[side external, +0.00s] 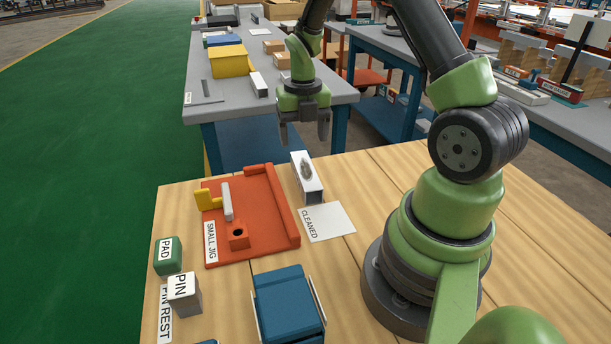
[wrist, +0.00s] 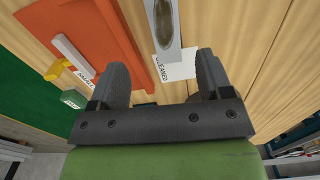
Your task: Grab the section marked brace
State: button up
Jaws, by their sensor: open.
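No label reading brace is legible in either view. In the wrist view, the section (wrist: 164,25) lies ahead of the gap between the fingers of my gripper (wrist: 160,77).
The orange jig marked SMALL JIG (side external: 262,207) holds a pale bar (side external: 227,202) beside a yellow clamp (side external: 207,199). A green PAD block (side external: 167,256), a PIN block (side external: 184,293) and a blue block (side external: 288,302) stand nearer. A grey bench (side external: 225,104) stands behind.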

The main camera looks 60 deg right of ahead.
aim_at(307, 172)
notch_tip(307, 172, down, 4)
jog(key=shift+s+r, duration=0.1)
jog(key=shift+r, duration=0.15)
jog(key=f, duration=0.4)
jog(key=shift+s+f, duration=0.1)
jog(key=shift+s, duration=0.25)
jog(key=shift+f, duration=0.6)
jog(key=c, duration=1.1)
jog(key=shift+r, duration=0.15)
